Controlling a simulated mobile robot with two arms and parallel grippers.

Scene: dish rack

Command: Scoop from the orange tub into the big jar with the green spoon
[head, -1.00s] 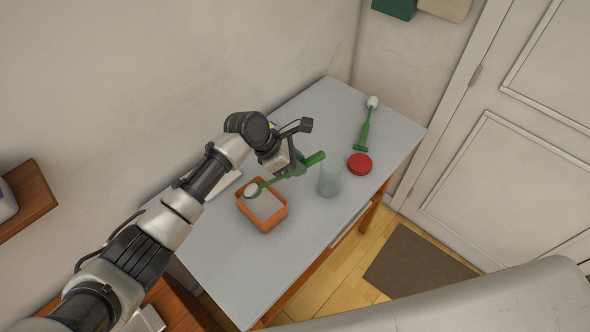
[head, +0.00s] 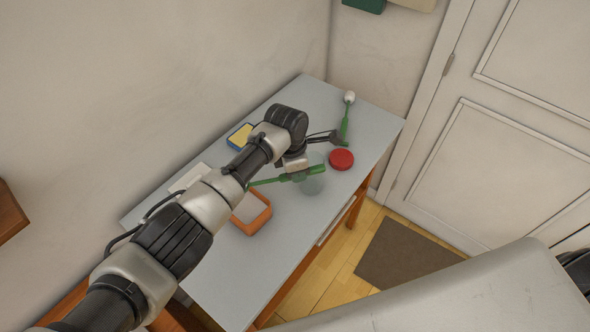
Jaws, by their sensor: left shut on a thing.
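The orange tub (head: 246,229) stands on the grey table with pale contents, its left part hidden behind my left arm. The big jar (head: 313,186) is clear glass and stands to the right of the tub. My left gripper (head: 299,174) is shut on the green spoon (head: 268,181) and holds it roughly level, from beside the tub to across the jar. The handle end overlaps the jar in this view; I cannot tell the height between them. The spoon's bowl is hidden behind my arm. My right gripper is out of view.
A red lid (head: 341,159) lies right of the jar. A blue and yellow item (head: 240,136) lies near the wall. The near end of the table is clear.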

